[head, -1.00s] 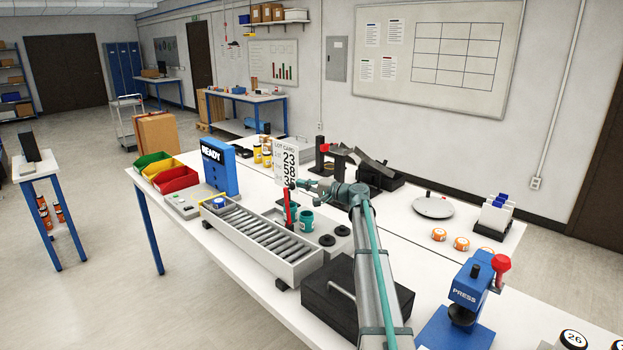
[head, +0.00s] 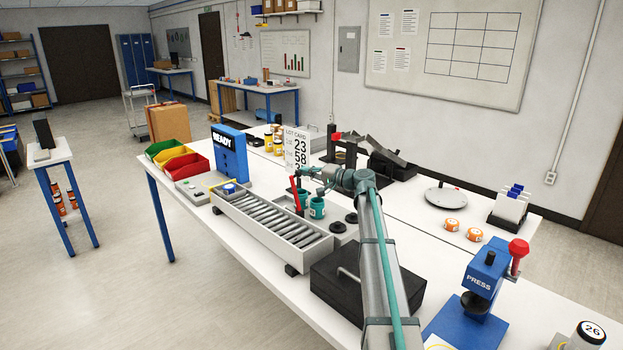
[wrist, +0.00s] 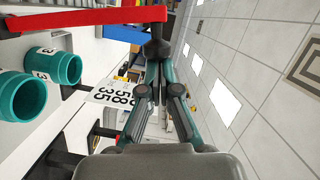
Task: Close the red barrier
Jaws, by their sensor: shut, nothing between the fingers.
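The red barrier (head: 297,195) is a thin red arm that stands raised, nearly upright with a slight tilt, at the far side of the roller conveyor (head: 292,257). In the wrist view the barrier (wrist: 70,19) runs across the upper left, with its end by my fingertips. My gripper (head: 302,172) is at the barrier's upper end, with its fingers together and empty. In the wrist view the fingertips (wrist: 157,50) are dark and lie against or very near the red arm; I cannot tell whether they touch. The barrier's base is partly hidden.
Two teal cups (head: 317,208) stand just right of the barrier. A lot card (head: 297,146) stands behind. A blue READY box (head: 229,153) and coloured bins (head: 185,166) are at the left. A black case (head: 340,285) lies under my arm, and a blue press (head: 483,290) stands right.

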